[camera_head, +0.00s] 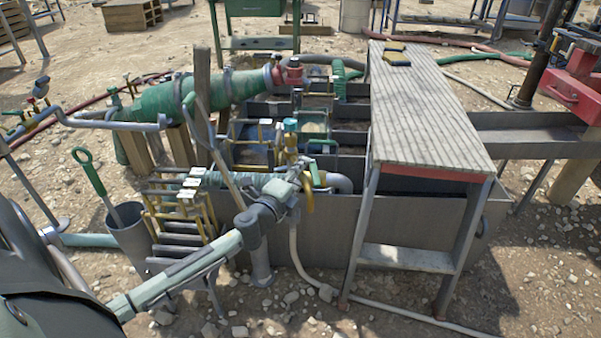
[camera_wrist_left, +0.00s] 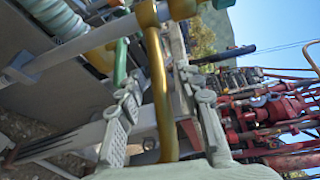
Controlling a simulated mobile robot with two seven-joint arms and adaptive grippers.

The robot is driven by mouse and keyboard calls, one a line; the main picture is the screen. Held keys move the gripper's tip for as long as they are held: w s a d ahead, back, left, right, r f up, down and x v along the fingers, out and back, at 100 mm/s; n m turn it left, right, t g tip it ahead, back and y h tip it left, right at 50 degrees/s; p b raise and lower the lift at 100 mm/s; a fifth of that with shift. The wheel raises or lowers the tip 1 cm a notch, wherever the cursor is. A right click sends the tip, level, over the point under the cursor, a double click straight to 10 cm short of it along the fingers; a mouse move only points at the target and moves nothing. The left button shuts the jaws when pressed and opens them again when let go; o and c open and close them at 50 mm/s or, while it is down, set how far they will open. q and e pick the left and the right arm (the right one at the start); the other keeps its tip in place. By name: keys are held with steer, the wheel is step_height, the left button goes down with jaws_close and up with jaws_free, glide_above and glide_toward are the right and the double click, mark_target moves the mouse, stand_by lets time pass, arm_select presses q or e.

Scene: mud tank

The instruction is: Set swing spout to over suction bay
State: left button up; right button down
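A curved gold spout (camera_head: 309,196) hangs at the front wall of the mud tank (camera_head: 400,226), close to a brass fitting (camera_head: 291,142) with a teal top. My left gripper (camera_head: 299,180) is at the spout, reaching in from the lower left. In the left wrist view the gold bar (camera_wrist_left: 158,85) runs between my two spread fingers (camera_wrist_left: 160,95); gaps show on both sides, and I cannot tell whether a finger touches it. The tank's open bays (camera_head: 350,136) lie behind the spout; which one is the suction bay is not marked. My right gripper is out of view.
A slatted walkway (camera_head: 425,110) on grey legs stands over the tank's right part. A grey bucket (camera_head: 128,232) with a green-handled tool and brass-railed steps (camera_head: 180,235) stand left of my gripper.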

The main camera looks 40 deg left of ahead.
arm_select(q)
steer(key=shift+c, duration=0.6)
jaws_close()
